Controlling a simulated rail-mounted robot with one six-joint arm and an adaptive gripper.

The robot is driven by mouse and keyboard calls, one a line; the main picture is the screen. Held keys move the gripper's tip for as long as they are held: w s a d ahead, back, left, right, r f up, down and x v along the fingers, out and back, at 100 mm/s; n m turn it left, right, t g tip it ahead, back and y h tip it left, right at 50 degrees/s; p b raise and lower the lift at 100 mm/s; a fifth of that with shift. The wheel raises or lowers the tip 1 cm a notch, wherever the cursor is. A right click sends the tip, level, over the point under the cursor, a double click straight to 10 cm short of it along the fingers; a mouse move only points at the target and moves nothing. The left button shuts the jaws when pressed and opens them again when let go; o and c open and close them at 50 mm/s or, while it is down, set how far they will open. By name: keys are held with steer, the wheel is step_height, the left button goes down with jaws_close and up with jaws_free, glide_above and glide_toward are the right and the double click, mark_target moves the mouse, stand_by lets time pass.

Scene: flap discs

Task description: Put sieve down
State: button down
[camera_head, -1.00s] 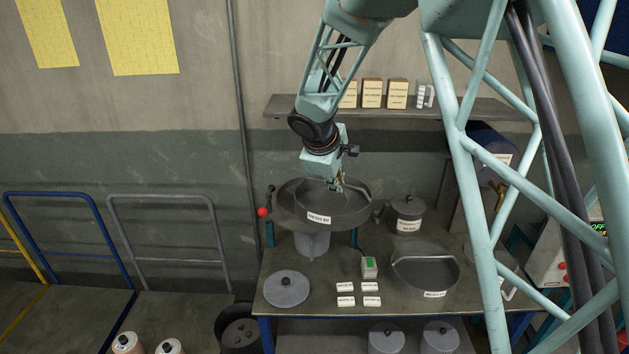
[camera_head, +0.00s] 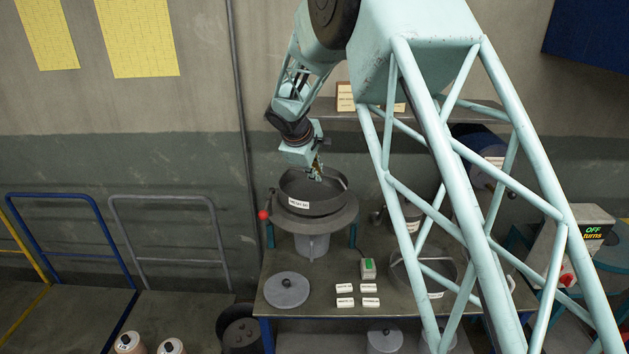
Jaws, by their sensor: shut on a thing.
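A dark round sieve (camera_head: 313,199) with a white label on its front wall is over the round top of a stand (camera_head: 333,222), whose ring shows around its lower edge. It looks level, but I cannot tell whether it rests on the ring or hangs just above. My gripper (camera_head: 317,174) points down at the sieve's far side and is shut on it; its fingertips are small and partly hidden. A second labelled sieve (camera_head: 450,271) is on the table to the right, partly behind my arm.
On the metal table (camera_head: 330,267) are a grey round lid (camera_head: 287,290), several small white labelled blocks (camera_head: 344,288), a green-and-white box (camera_head: 368,268) and a pot (camera_head: 412,217) partly hidden by my arm. A red-knobbed lever (camera_head: 263,214) sticks out left of the stand. A shelf (camera_head: 330,103) is above.

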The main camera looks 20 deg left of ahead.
mark_target(314, 193)
steer(key=shift+w+a, duration=0.4)
steer(key=shift+a, duration=0.1)
steer(key=shift+f, duration=1.75)
steer(key=shift+f, duration=0.15)
steer(key=c, duration=2.9)
jaws_free()
steer(key=shift+o, duration=0.2)
steer(key=shift+r, duration=0.2)
steer(key=v, duration=1.2)
